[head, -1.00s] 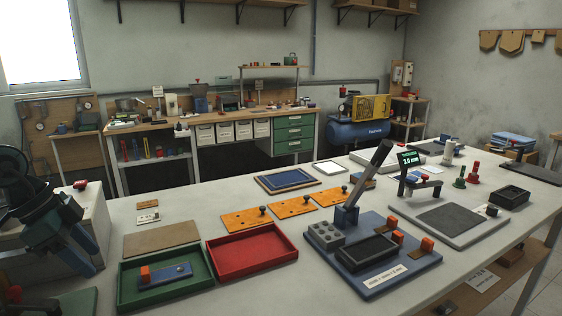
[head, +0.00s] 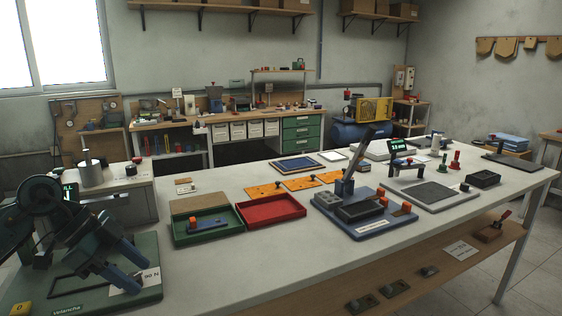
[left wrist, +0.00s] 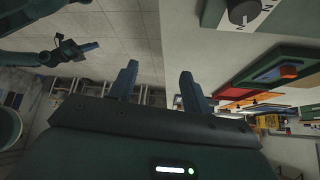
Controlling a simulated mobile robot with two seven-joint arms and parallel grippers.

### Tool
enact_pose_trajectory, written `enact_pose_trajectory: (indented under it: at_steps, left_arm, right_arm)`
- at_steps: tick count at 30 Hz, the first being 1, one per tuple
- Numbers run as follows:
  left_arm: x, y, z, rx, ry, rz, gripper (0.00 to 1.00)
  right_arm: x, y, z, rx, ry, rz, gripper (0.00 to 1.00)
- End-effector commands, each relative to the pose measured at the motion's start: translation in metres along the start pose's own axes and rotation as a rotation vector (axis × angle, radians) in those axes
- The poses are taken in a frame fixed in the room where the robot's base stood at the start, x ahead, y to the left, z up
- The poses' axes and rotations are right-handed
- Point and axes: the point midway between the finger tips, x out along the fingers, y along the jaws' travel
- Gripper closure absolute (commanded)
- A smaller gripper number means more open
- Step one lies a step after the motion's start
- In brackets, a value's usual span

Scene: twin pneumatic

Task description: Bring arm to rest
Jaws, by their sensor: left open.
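My left gripper (head: 139,268) is at the lower left of the head view, in front of the green-based station. It is open and empty, its two blue fingers apart. The fingers also show in the left wrist view (left wrist: 157,78), with only floor and distant furniture between them. A part of another arm of mine, with a gripper-like end (left wrist: 70,48), shows at the upper left of the left wrist view. Its finger state is too small to tell. The right gripper does not show in the head view.
The green tray (head: 208,236) with a blue part (head: 208,225) and the red tray (head: 271,211) stand on the bench. A blue lever fixture (head: 372,226) is further right. The green-based station (head: 145,292) lies close to my left gripper.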

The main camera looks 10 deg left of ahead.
Motion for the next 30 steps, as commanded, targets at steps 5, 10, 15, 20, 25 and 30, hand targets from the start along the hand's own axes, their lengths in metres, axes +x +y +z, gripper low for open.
enact_pose_trajectory:
  at_steps: [5, 10, 15, 20, 25, 30]
  left_arm:
    - [0.072, 0.041, -0.066, 0.234, 0.451, 0.078, 0.52]
    - [0.106, 0.072, -0.124, 0.245, 0.976, -0.129, 0.52]
    - [0.130, 0.070, -0.111, -0.061, 1.139, -0.554, 0.52]
    - [0.185, 0.095, -0.039, -0.447, 0.853, -0.810, 0.52]
    - [0.238, 0.158, 0.019, -0.665, 0.508, -0.778, 0.52]
    - [0.260, 0.198, 0.038, -0.728, 0.355, -0.700, 0.52]
  right_arm:
    - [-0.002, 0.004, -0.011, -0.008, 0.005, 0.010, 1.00]
    - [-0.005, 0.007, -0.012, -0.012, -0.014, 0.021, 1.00]
    - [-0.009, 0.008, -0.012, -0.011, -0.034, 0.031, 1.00]
    - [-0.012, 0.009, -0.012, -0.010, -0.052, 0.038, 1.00]
    - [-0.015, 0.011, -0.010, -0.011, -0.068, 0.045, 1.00]
    - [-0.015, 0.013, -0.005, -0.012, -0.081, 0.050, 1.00]
